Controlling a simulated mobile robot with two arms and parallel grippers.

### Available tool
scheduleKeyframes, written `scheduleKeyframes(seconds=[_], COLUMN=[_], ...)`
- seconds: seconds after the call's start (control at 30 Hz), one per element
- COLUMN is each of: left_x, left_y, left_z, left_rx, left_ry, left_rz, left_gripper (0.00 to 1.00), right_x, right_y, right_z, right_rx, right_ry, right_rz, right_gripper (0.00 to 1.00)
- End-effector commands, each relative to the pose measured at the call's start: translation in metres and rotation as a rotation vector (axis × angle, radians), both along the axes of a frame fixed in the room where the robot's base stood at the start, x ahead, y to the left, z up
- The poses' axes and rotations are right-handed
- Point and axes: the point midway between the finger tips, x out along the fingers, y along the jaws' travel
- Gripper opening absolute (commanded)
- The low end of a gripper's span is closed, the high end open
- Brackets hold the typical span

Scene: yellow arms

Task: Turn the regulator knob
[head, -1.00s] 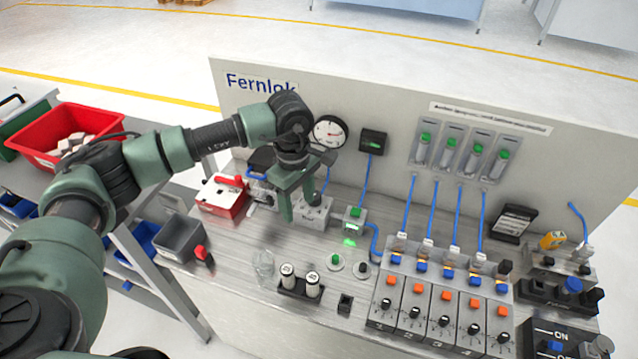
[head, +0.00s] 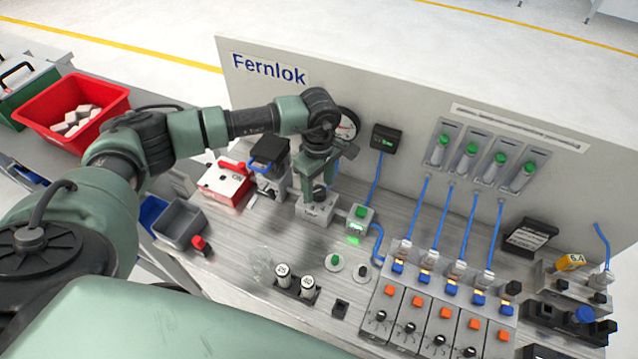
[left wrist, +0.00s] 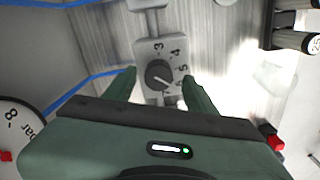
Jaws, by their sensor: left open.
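The regulator is a grey block (head: 314,210) on the bench below the Fernlok panel. Its dark round knob (left wrist: 159,74) has a light pointer line and a numbered scale around it, with 3, 4 and 5 readable in the left wrist view. My left gripper (head: 318,184) is open above the regulator. In the left wrist view its two green fingers (left wrist: 159,80) stand on either side of the knob, with gaps visible. I cannot tell how far above the knob the fingertips are. The round pressure gauge (head: 348,124) is partly hidden behind my left wrist. My right gripper is not in view.
A red-and-white box (head: 224,184) and a black-topped unit (head: 269,152) stand left of the regulator. A small green-buttoned box (head: 360,222) stands close on its right. Blue tubes (head: 421,205) run down the panel. A grey bin (head: 180,223) lies at the left bench edge.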

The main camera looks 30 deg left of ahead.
Motion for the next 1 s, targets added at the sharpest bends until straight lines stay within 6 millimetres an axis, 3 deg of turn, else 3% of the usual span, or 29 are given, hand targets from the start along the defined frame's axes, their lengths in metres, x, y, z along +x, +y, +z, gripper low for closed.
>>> scheduleKeyframes(seconds=[0.2,0.43,0.47,0.6,0.67,1.0], left_x=[0.0,0.0,0.0,0.0,0.0,0.0], left_y=[0.0,0.0,0.0,0.0,0.0,0.0], left_z=[-0.016,-0.018,-0.018,-0.017,-0.017,-0.019], left_rx=[-0.001,-0.001,-0.001,0.0,0.0,-0.001], left_ry=[-0.002,-0.002,-0.002,-0.001,-0.001,-0.002], left_rz=[-0.001,-0.001,-0.001,0.0,0.0,0.042], left_gripper=[0.56,0.56,0.53,0.14,0.0,0.0], right_x=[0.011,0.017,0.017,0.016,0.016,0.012], right_y=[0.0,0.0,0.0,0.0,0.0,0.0], right_z=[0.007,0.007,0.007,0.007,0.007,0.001], right_rx=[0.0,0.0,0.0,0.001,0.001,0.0], right_ry=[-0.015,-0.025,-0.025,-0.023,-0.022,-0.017], right_rz=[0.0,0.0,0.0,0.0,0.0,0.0], right_gripper=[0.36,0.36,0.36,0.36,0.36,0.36])
